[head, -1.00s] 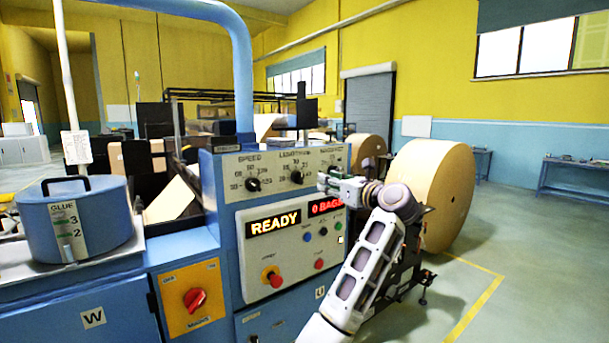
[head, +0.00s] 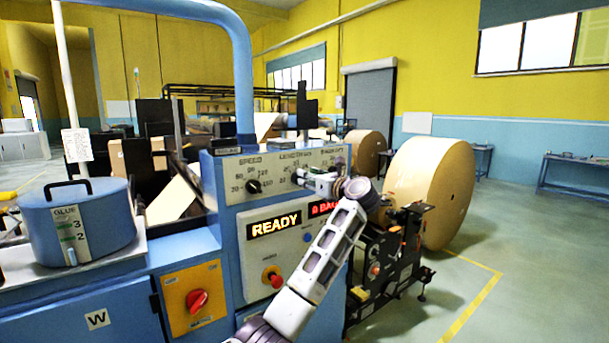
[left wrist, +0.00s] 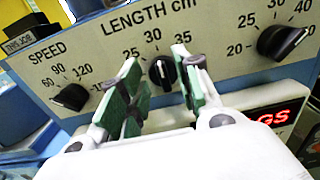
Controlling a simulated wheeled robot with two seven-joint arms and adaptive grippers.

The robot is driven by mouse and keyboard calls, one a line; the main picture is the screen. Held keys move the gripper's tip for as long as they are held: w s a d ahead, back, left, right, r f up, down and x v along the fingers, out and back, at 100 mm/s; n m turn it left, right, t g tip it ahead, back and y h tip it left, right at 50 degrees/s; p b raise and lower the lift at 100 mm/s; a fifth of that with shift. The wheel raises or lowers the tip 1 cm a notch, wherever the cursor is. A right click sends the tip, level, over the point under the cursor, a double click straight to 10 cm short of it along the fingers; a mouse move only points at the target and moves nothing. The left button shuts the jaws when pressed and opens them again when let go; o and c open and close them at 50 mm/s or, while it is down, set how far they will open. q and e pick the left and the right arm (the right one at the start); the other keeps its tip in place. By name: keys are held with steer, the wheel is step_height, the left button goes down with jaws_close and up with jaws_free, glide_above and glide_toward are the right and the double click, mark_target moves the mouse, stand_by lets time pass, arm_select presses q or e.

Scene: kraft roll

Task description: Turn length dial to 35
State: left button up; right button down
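The length dial (left wrist: 162,72) is a black knob under the "LENGTH cm" label on the grey panel (left wrist: 215,50). Its white mark points up, roughly toward the 30. In the left wrist view, my left gripper (left wrist: 158,84) is open, with one green-padded finger on each side of the dial. I cannot tell whether the fingers touch it. In the head view, my left gripper (head: 300,178) is at the panel and covers the length dial. My right gripper is not in view.
The speed dial (left wrist: 72,97) is left of the length dial, and another black dial (left wrist: 282,42) is to its right. Below are a READY display (head: 274,224), a red display (left wrist: 268,117) and a red-and-yellow knob (head: 272,277). A large kraft roll (head: 430,190) stands to the right.

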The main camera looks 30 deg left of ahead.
arm_select(q)
steer(key=shift+x, duration=1.45)
steer(key=shift+c, duration=0.5)
jaws_close()
